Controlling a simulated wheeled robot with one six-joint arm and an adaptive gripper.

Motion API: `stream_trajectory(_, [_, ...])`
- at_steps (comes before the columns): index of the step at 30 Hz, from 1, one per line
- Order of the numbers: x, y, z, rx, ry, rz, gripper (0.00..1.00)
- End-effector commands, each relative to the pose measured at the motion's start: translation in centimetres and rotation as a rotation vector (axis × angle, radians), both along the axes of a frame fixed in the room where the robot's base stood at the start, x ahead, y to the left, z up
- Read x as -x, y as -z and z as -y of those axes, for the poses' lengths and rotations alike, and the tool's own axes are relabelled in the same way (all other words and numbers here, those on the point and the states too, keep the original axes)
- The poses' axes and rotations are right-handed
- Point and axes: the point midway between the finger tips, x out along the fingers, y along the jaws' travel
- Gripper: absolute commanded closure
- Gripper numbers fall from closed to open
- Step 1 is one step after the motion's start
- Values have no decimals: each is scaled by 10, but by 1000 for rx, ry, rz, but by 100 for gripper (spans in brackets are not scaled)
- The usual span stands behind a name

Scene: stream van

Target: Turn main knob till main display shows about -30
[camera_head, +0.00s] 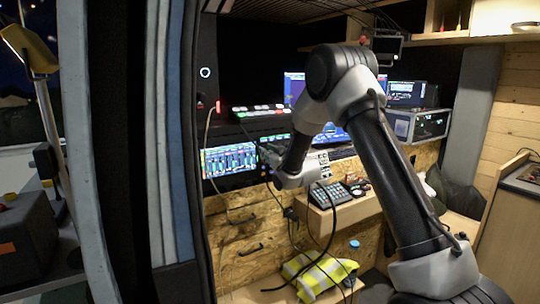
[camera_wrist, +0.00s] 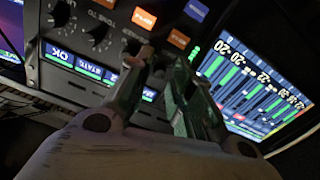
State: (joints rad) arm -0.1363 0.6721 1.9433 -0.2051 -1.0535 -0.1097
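The level display (camera_wrist: 255,88) is at the right of the wrist view, tilted, with green bars and white numbers. Two numbers at its upper left look like -20; the rest are too small to read surely. Which number is the main one is unclear. It also shows in the head view (camera_head: 230,160). A dark panel in the wrist view bears black knobs (camera_wrist: 97,38); which is the main knob I cannot tell. My gripper (camera_wrist: 165,62) reaches to the panel with its fingers apart. Whether a knob is held between the fingertips is hidden by the fingers and shadow.
Lit orange buttons (camera_wrist: 143,17) and a blue button (camera_wrist: 196,10) sit close to my fingertips. In the head view, a keypad (camera_head: 329,194) lies on the wooden desk, cables hang below the display, and a yellow vest (camera_head: 320,275) lies lower down.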

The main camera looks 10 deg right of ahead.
Motion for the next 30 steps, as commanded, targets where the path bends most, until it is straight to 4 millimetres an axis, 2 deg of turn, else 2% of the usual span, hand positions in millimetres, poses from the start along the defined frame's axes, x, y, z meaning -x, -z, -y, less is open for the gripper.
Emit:
stream_trajectory(5, [20, 0, 7, 1, 1, -2, 77])
stream_trajectory(12, [72, 0, 24, 1, 0, -2, 77])
stream_trajectory(18, [103, 0, 34, 0, 1, -1, 77])
stream_trajectory(22, [112, 0, 37, 0, 1, 0, 77])
stream_trajectory(30, [113, 0, 37, 0, 0, 0, 77])
